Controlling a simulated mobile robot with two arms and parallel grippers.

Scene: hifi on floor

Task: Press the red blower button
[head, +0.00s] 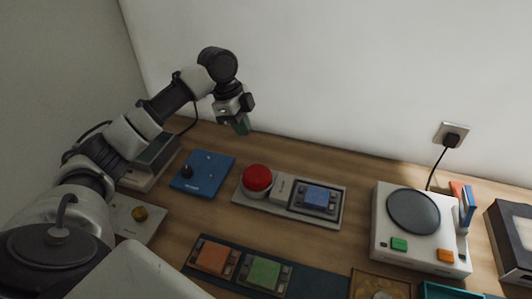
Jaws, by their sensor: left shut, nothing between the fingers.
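A round red button (257,178) sits on the left end of a light grey panel (270,213) on the wooden table; it is the only red button I see. The panel also bears a small label block and a dark-framed blue screen (316,198). My left gripper (241,126) is shut and empty, pointing down. It hangs above and behind the red button in the head view, apart from it, with greenish fingertips. My right gripper is not in view.
A blue box with a black joystick (207,174) stands left of the panel. A white device with a round grey disc (414,211) stands on the right, its cord plugged into a wall socket (451,134). Orange and green tiles (264,272) lie in front. The wall is close behind.

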